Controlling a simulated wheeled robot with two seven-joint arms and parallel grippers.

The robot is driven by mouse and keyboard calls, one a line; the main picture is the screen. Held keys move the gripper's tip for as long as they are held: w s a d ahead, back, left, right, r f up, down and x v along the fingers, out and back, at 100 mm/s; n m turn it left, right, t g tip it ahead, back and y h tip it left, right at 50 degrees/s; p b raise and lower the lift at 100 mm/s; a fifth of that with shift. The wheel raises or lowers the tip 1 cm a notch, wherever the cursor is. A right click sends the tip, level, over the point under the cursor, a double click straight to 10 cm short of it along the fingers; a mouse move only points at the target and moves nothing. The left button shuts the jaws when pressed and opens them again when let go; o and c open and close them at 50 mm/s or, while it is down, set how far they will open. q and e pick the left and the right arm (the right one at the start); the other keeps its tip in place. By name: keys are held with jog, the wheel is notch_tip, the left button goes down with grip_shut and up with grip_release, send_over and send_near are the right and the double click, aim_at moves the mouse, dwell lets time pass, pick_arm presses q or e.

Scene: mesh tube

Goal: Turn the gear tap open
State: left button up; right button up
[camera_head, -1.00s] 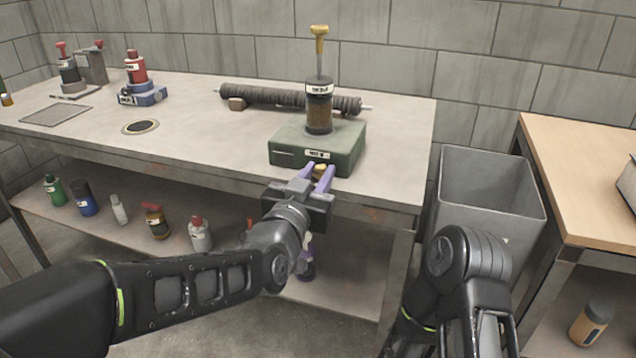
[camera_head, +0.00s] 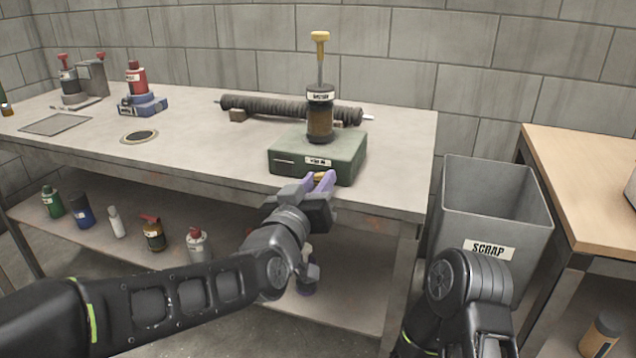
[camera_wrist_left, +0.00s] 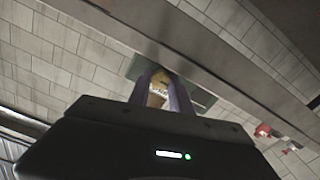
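A green box (camera_head: 300,158) stands at the front edge of the grey bench, with a dark cylinder (camera_head: 320,118) and a yellow-handled plunger on top. A small brass tap (camera_head: 319,177) sticks out low at the box's front. My left gripper (camera_head: 318,181) has its purple fingers on both sides of the tap and appears shut on it; the fingers partly hide it. In the left wrist view the brass tap (camera_wrist_left: 157,88) sits between the fingertips (camera_wrist_left: 162,82). My right arm shows at lower right, but its gripper is out of view.
A ribbed dark roll (camera_head: 275,106) lies behind the box. A red-topped bottle (camera_head: 135,80) on a blue base stands to the left. Several bottles stand on the lower shelf (camera_head: 205,215). A grey scrap bin (camera_head: 495,205) and a wooden table (camera_head: 590,170) are at right.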

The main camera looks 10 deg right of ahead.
pick_arm(q)
jog(key=o, duration=0.4)
jog(key=p+v, duration=0.1)
jog(key=v, duration=0.6)
jog(key=shift+s+a, duration=0.25)
jog(key=shift+s, duration=0.1)
